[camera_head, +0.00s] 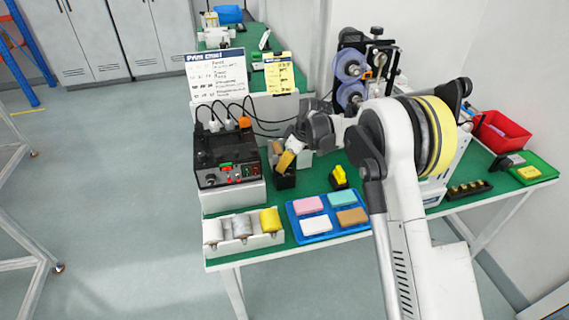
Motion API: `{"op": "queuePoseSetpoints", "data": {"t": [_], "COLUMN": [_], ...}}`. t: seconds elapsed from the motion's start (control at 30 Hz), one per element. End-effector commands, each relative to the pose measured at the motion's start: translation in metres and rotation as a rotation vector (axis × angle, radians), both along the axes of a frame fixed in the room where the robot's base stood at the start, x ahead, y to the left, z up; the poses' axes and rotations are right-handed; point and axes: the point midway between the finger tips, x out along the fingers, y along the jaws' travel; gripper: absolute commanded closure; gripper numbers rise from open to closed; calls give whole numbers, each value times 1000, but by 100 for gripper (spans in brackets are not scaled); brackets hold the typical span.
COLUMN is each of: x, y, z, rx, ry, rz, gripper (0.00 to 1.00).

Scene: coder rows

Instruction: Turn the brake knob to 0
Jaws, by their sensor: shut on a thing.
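My gripper (297,133) is at the left end of my arm, above the back of the green bench, beside a black cup (284,181). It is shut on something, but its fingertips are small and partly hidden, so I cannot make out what. A tilted yellow-and-white item (288,156) shows just below it; I cannot tell whether they touch. I cannot identify the brake knob or read its setting. A black control box (222,153) with coloured buttons stands left of my gripper. A machine with purple reels (351,65) stands behind my arm.
A blue tray (330,230) with coloured blocks and a white rack (243,242) of spools are at the front. A yellow-topped item (340,177) stands behind the tray. Cables and upright signs (217,76) stand behind the box. A red bin (501,131) is at right.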

Motion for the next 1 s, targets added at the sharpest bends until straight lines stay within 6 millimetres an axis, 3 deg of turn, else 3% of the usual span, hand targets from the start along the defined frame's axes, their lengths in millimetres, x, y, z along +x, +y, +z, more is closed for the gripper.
{"op": "queuePoseSetpoints", "data": {"t": [0.67, 0.7, 0.73, 1.0], "x": [0, 0, 0, 0], "y": [0, 0, 0, 0], "z": [-1, -1, -1, 0], "rx": [-1, -1, -1, 0], "ry": [1, 1, 1, 0], "rz": [56, 56, 56, 50], "gripper": [100, 61, 52, 49]}}
